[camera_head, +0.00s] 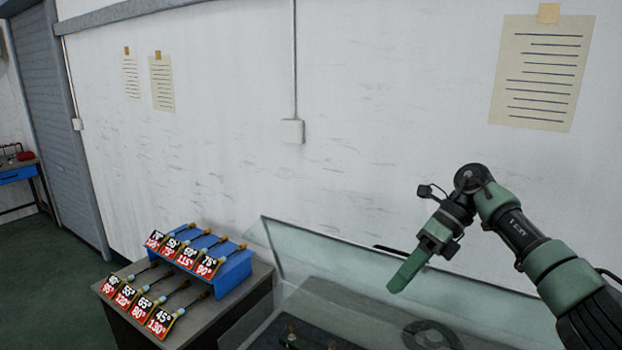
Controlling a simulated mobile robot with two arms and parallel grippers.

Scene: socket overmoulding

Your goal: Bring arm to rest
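My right arm comes in from the right edge, green and black, and bends down at its wrist. My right gripper (405,272) hangs in the air above the glass-walled case, its green fingertip pointing down and left. The fingers overlap from this side, so I cannot tell whether they are apart. I see nothing held in it. My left gripper is not in view.
A glass-walled case (285,255) with dark parts inside stands below my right gripper. To its left, a grey cabinet (225,318) carries a blue stepped rack (236,273) and several tools with red-and-black temperature tags. A white wall stands behind; green floor is free at left.

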